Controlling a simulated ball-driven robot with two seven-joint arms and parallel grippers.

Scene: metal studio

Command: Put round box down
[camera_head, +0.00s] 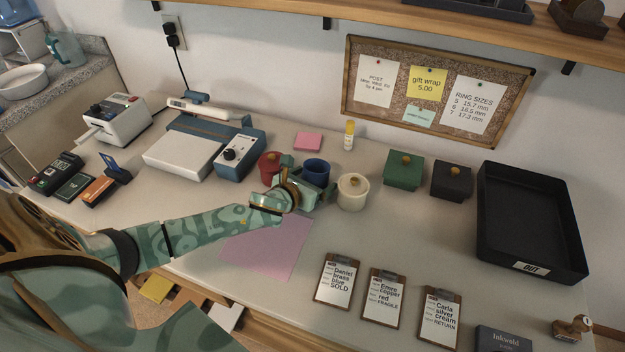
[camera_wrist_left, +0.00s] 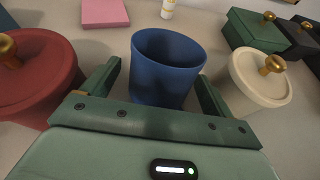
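A blue round box (camera_head: 317,170) with an open top and no lid stands upright on the counter between a red lidded round box (camera_head: 268,165) and a cream lidded round box (camera_head: 353,190). In the left wrist view, the blue box (camera_wrist_left: 166,75) is between the two open fingers, with a clear gap at the left finger; contact at the right finger is unclear. The red box (camera_wrist_left: 38,80) and cream box (camera_wrist_left: 255,85) flank the fingers. My right gripper is not in view.
Green (camera_head: 404,172) and black (camera_head: 451,182) square boxes and a black tray (camera_head: 530,275) stand to the right. A pink sheet (camera_head: 265,250) lies under my left arm. Clipboards (camera_head: 383,297) lie in front. A scale (camera_head: 185,150) stands left. Counter between boxes and clipboards is clear.

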